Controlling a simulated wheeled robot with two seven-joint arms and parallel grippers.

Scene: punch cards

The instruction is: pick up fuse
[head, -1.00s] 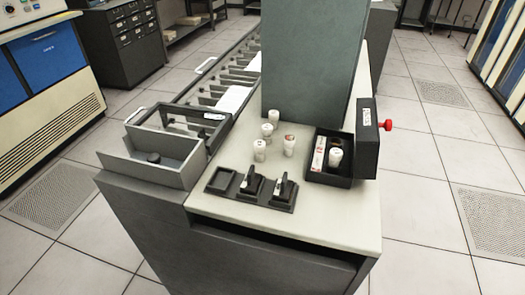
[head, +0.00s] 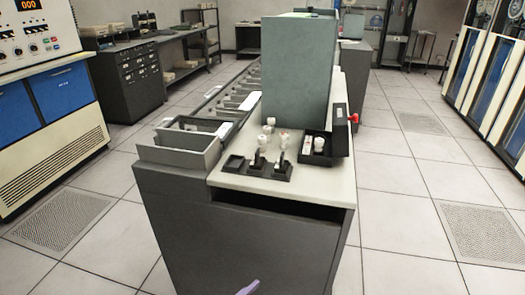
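Several small white cylinders that may be fuses stand upright on the pale top of a grey machine (head: 230,178). One white cylinder (head: 284,140) stands near the front, with others (head: 270,122) behind it. Another white cylinder (head: 319,145) stands in an open black box (head: 314,159) at the right, beside a small white and red item (head: 308,146). I cannot tell which is the fuse. Neither gripper shows clearly. A small purple piece (head: 248,288) shows at the bottom edge; too little of it is visible to identify.
A tall grey-green panel (head: 298,75) rises behind. A grey open bin (head: 180,155) is at the left. A red knob (head: 354,118) sticks out right. Floor on both sides is clear.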

